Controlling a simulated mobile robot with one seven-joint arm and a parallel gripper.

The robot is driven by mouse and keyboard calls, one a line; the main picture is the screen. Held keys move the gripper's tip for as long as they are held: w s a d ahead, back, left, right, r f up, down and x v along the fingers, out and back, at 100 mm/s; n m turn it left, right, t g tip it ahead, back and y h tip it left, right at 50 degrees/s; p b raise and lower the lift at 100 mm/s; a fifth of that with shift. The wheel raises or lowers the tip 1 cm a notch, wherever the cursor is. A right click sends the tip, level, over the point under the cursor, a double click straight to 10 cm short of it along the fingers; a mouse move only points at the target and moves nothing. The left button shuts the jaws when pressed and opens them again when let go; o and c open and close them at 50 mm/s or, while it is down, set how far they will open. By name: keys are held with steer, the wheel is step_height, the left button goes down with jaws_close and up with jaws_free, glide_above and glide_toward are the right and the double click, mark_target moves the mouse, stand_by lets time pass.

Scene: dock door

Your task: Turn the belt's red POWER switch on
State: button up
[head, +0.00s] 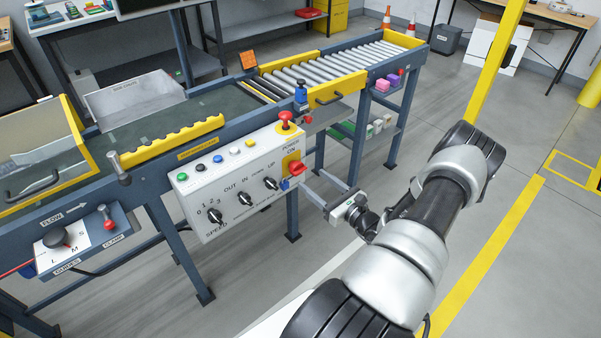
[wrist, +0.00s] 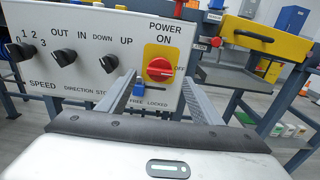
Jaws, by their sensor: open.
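The red POWER switch (wrist: 158,69) is a rotary knob on a yellow plate, on the white control panel (wrist: 95,60). ON is printed above it and OFF to its right; its pale pointer mark appears to lie toward OFF. A small blue latch (wrist: 150,88) sits just below, over the words FREE and LOCKED. In the head view the switch (head: 297,169) is at the panel's right end. My gripper (wrist: 160,80) is open and empty, its fingers appearing either side of the switch in the wrist view. In the head view my gripper (head: 314,184) is in front of the panel, apparently short of the switch.
A red mushroom button (head: 285,118) stands on the panel's top right. Black knobs (head: 271,184) for speed and direction sit left of the switch. The roller conveyor (head: 335,68) and a yellow guard with a black handle (wrist: 262,37) lie beyond.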

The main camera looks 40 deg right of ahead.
mark_target(302, 171)
steer(key=w, duration=0.5)
steer(key=w+b, duration=0.1)
steer(key=w, duration=0.1)
steer(key=shift+w+a, duration=0.3)
steer(key=shift+w, duration=0.05)
steer(key=c, duration=1.1)
steer(key=shift+o, duration=0.2)
